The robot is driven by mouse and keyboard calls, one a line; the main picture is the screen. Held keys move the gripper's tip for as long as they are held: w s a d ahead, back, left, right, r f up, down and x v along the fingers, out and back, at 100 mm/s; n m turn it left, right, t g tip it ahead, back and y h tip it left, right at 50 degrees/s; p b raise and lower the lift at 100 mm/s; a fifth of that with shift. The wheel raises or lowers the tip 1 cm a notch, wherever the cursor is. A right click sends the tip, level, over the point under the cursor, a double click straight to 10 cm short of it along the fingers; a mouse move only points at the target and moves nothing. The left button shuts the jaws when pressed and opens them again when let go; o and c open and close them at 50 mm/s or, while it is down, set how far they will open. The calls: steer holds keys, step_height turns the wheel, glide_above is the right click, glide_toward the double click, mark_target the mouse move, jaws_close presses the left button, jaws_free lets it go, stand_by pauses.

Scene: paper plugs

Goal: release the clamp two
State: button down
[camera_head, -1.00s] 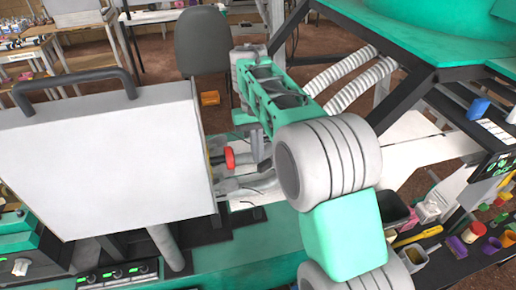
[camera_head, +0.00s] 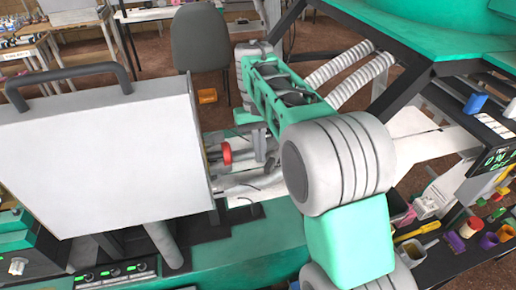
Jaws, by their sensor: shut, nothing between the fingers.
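A red knob or handle (camera_head: 226,153), which looks like part of a clamp, stands beside the right edge of the big white panel. I cannot tell whether it is clamp two, nor whether the clamp is locked. My gripper (camera_head: 259,148) hangs below the green end section of my arm, just right of the red handle, with a small visible gap. Its narrow grey fingers are together and empty. The clamp's base and lower parts are mostly hidden behind the panel and among grey pipes.
The white panel (camera_head: 100,160) with a dark handle fills the left. Grey pipes (camera_head: 245,182) lie below my gripper. A dark chair (camera_head: 201,40) and orange box (camera_head: 207,96) stand behind. Cups and tools crowd the right bench, near a green-topped machine (camera_head: 420,30).

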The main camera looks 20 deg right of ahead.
steer(key=shift+w+d, duration=0.2)
steer(key=shift+w, duration=0.05)
steer(key=w+a+r, duration=0.3)
steer(key=a+r, duration=0.2)
steer(key=r, duration=0.4)
steer(key=shift+a+r, duration=0.35)
steer(key=shift+w, duration=0.1)
